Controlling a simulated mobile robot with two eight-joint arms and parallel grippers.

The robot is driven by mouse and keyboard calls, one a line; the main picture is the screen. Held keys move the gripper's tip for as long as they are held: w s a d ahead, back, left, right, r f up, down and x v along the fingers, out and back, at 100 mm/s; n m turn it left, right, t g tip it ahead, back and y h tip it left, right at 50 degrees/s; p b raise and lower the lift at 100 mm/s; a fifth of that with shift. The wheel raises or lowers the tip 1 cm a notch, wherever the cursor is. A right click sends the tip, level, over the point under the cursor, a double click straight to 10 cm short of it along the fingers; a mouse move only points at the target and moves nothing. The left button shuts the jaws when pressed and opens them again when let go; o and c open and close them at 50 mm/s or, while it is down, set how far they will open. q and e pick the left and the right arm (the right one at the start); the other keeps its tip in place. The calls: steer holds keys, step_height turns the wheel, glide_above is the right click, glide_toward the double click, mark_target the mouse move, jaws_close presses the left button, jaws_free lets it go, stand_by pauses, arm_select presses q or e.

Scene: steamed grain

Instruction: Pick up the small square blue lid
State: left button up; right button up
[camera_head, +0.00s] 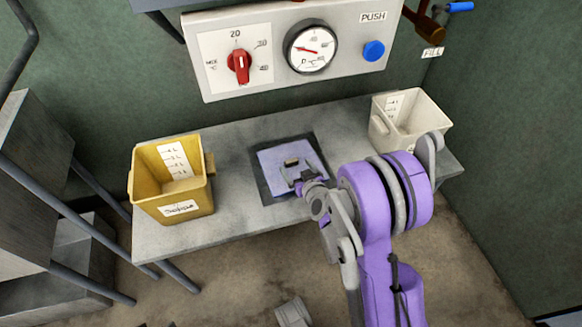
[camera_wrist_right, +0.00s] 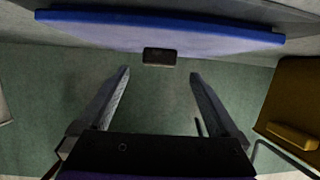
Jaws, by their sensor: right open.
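The square blue lid (camera_head: 273,157) looks pale lavender-blue in the head view and lies flat on a darker square in the grey table. A small dark handle (camera_head: 292,162) stands at its middle. My right gripper (camera_head: 306,183) is over the lid's near right part, close to the handle, and hides that corner. In the right wrist view the lid (camera_wrist_right: 220,31) is a blue slab across the top. Its handle (camera_wrist_right: 160,56) is just beyond the gap between the open, empty fingers (camera_wrist_right: 158,76). Whether a finger touches the handle cannot be told. My left gripper is not in view.
A yellow container (camera_head: 146,203) stands left on the table (camera_head: 228,222); it also shows in the right wrist view (camera_wrist_right: 293,92). A white container (camera_head: 433,115) stands at the right back. A control panel (camera_head: 215,45) with knob, gauge and blue button is above. Bare table lies around the lid.

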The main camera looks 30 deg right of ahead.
mark_target(292, 161)
steer(key=b+x, duration=0.1)
steer(key=x, duration=0.5)
steer(key=shift+s+f, duration=0.1)
steer(key=shift+f, duration=0.05)
jaws_close()
stand_by(0.4)
